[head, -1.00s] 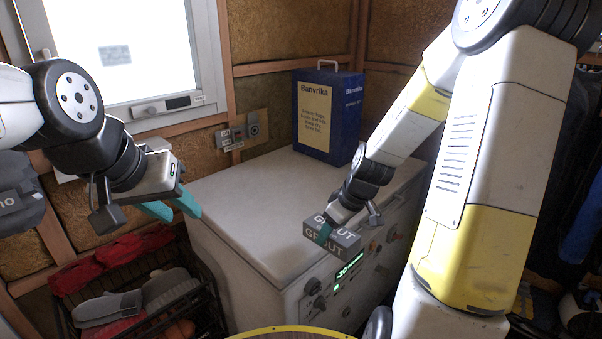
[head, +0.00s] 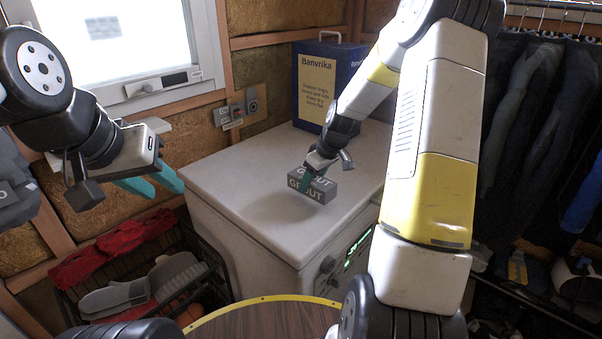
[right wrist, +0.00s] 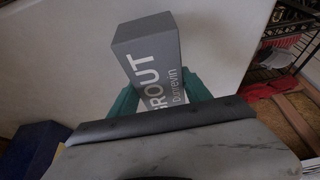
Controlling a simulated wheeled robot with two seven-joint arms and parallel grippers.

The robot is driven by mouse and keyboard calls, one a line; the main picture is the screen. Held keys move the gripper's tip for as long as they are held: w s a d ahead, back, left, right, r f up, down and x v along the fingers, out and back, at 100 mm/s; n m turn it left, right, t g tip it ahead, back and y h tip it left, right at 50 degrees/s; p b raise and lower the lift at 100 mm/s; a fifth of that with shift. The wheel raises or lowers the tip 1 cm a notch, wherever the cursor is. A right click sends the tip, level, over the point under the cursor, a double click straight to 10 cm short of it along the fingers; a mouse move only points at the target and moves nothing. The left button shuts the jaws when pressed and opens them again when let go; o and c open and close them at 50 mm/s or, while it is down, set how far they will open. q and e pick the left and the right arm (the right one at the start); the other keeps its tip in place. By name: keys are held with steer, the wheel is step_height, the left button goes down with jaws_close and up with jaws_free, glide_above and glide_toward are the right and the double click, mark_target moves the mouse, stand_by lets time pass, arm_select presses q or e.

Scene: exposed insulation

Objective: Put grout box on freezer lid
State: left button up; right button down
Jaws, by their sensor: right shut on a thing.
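The grey grout box (head: 319,188) is held over the white freezer lid (head: 245,175) in the head view. A shadow lies on the lid below and left of the box, so it appears a little above the lid. My right gripper (head: 306,180) is shut on the box. In the right wrist view, the teal fingers of my right gripper (right wrist: 165,98) clasp the sides of the grout box (right wrist: 150,60), with the white freezer lid (right wrist: 60,60) behind. My left gripper (head: 160,182) is empty, with its teal fingers apart, left of the freezer.
A blue Banvrika box (head: 340,85) stands on the back of the lid. A black wire basket (head: 200,250) with gloves and red cloth is left of the freezer. A round wooden table (head: 265,320) is in front. The lid's left part is clear.

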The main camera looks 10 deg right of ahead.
steer(key=w, duration=0.3)
steer(key=shift+w+d+f, duration=0.15)
steer(key=shift+w+d, duration=0.1)
steer(key=shift+w, duration=0.05)
steer(key=shift+w+f, duration=0.25)
step_height(320, 180, down, 3)
steer(key=shift+f, duration=0.1)
steer(key=shift+c, duration=2.4)
jaws_free()
steer(key=shift+s, duration=0.1)
